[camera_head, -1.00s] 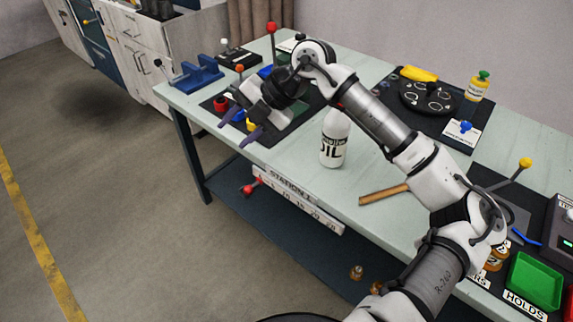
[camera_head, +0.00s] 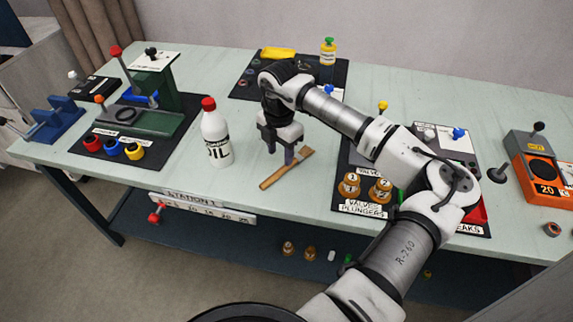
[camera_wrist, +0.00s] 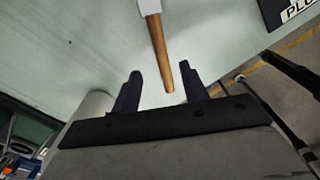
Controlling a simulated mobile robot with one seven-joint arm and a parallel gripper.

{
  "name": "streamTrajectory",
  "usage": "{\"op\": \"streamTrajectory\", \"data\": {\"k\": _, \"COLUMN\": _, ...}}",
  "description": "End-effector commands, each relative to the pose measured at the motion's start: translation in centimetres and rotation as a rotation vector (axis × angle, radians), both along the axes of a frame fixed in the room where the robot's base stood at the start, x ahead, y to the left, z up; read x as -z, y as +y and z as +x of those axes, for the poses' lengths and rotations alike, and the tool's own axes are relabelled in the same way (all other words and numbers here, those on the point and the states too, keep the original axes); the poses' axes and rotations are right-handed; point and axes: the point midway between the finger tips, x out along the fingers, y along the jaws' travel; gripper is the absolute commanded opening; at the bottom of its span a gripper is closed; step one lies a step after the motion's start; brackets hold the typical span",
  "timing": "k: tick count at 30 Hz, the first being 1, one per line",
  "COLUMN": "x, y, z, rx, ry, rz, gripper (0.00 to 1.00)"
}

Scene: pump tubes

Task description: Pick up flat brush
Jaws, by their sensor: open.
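The flat brush (camera_head: 272,179) lies on the pale green table, with a wooden handle pointing to the lower left and its wider end (camera_head: 299,155) at the upper right. In the wrist view the brush handle (camera_wrist: 159,55) shows beyond and between the two open fingers of my gripper (camera_wrist: 163,88).
A white oil bottle (camera_head: 215,137) with a red cap stands left of my gripper. Valve plungers (camera_head: 350,185) stand on a dark mat to the right. A lever press (camera_head: 150,85) is at the left. The table in front of the brush is clear.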

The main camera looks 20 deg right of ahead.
Motion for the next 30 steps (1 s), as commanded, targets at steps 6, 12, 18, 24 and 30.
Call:
{"op": "streamTrajectory", "data": {"k": 6, "x": 1.6, "y": -0.2, "z": -0.1, "rx": 0.001, "ry": 0.001, "rz": 0.004, "gripper": 0.44}}
{"op": "streamTrajectory", "data": {"k": 12, "x": 4.6, "y": -0.5, "z": -0.1, "rx": -0.001, "ry": 0.002, "rz": 0.004, "gripper": 0.44}}
{"op": "streamTrajectory", "data": {"k": 18, "x": 5.7, "y": -0.5, "z": -0.1, "rx": -0.001, "ry": -0.001, "rz": 0.002, "gripper": 0.44}}
{"op": "streamTrajectory", "data": {"k": 24, "x": 5.6, "y": -0.5, "z": 0.0, "rx": -0.002, "ry": -0.001, "rz": 0.002, "gripper": 0.36}}
{"op": "streamTrajectory", "data": {"k": 30, "x": 5.6, "y": -0.5, "z": 0.0, "rx": -0.002, "ry": -0.001, "rz": 0.002, "gripper": 0.10}}
